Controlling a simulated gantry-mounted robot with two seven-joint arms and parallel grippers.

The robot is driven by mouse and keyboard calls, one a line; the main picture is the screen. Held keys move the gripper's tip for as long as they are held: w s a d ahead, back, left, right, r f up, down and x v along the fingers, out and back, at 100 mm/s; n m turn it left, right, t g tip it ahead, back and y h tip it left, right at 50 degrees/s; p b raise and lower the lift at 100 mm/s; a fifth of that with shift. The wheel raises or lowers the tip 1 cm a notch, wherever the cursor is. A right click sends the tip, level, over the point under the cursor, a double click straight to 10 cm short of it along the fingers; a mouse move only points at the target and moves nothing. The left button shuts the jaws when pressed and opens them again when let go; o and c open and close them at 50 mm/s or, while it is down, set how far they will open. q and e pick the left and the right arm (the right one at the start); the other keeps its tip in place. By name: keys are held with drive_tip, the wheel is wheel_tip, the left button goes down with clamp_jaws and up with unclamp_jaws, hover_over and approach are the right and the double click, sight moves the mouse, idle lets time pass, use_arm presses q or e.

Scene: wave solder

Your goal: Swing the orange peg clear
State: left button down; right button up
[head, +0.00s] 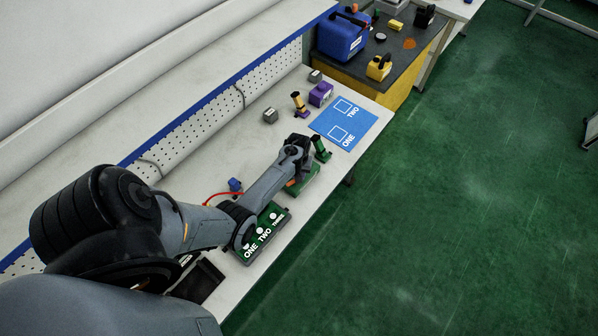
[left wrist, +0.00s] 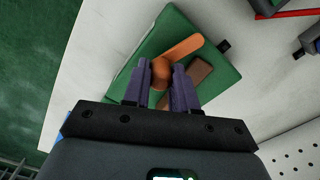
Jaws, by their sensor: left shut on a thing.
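My left gripper (left wrist: 160,80) has its purple fingers on either side of the round orange peg (left wrist: 162,66), shut on it. A flat orange bar (left wrist: 186,47) extends from beside the peg to the upper right, over a green fixture (left wrist: 215,80). A brown bar (left wrist: 200,70) lies on the fixture to the right of the peg. In the head view the green fixture (head: 307,183) shows beyond my left forearm, with a bit of orange at its near side. My arm hides most of the fingers and peg there. My right gripper is not in view.
A green panel marked ONE TWO THREE (head: 264,243) lies nearer. A green upright piece (head: 321,149) stands close past the gripper. Beyond are a blue mat (head: 368,112), a purple block (head: 321,93) and a grey box (head: 270,115). A red cable (head: 220,194) lies beside the arm.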

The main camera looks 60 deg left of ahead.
use_arm(q)
drive_tip(key=shift+r+n, duration=0.2)
drive_tip(key=shift+n, duration=0.4)
drive_tip(key=shift+a+f, duration=0.1)
drive_tip(key=shift+f, duration=0.1)
drive_tip(key=c, duration=0.9)
unclamp_jaws()
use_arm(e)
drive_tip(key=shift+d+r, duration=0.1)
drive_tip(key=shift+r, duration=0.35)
use_arm(q)
drive_tip(key=shift+r, duration=0.15)
wheel_tip(320, 180, up, 11)
drive_tip(key=shift+f+p, duration=0.2)
drive_tip(key=shift+p, duration=0.2)
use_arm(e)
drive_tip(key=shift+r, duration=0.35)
